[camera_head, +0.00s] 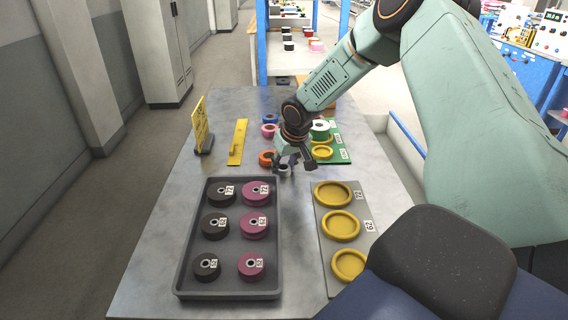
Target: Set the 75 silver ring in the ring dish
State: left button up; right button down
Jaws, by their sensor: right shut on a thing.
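My right gripper (294,164) reaches down over the middle of the table, beyond the dark tray. It is shut on a small grey-silver ring (284,169), partly hidden by the fingers; its number cannot be read. Round yellow dishes sit on a grey board at the right: a far one (333,194), a middle one (341,226) and a near one (350,266). They look empty. A green board (340,155) behind them carries another yellow dish (322,152) and a green-and-white ring (320,130), right of my gripper. My left gripper is not in view.
A dark tray (186,262) holds several black and magenta labelled pulleys. Orange (266,158), pink (269,131) and blue (270,119) rings lie left of my gripper.

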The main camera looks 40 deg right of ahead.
jog(key=c, duration=1.2)
grip_release()
jog(key=o, duration=0.4)
jog(key=shift+w+d+f, duration=0.1)
